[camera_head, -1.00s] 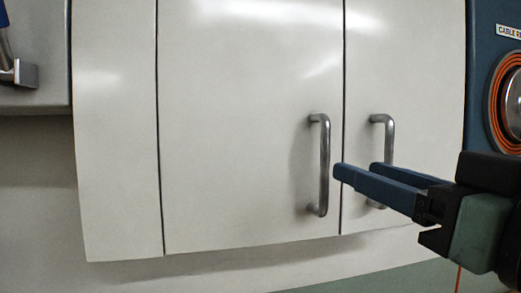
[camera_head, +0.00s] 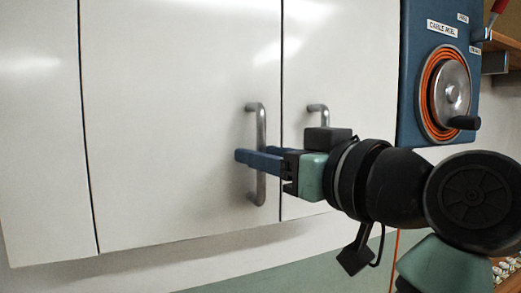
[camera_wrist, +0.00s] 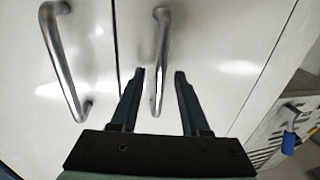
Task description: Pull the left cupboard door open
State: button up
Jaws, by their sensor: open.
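The left cupboard door (camera_head: 175,110) is white and sits flush in the cupboard front. Its grey bar handle (camera_head: 262,128) stands upright near the door's right edge. My gripper (camera_head: 255,155) reaches in from the right, its blue fingers at the middle of that handle. In the wrist view my gripper (camera_wrist: 160,72) is open, with the left door's handle (camera_wrist: 162,45) between its fingers. That view appears turned over, with left and right swapped. I cannot tell whether a finger touches the bar. The fingers and wrist hide part of the handle.
The right cupboard door (camera_head: 345,60) is shut; its handle (camera_head: 324,114) stands close to the right of my gripper. A blue panel with an orange cable reel (camera_head: 430,95) is further right. Wall space shows below the cupboard.

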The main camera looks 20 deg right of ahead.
jog(key=shift+w+a, duration=0.15)
jog(key=shift+w, duration=0.5)
grip_shut()
dwell(1.0)
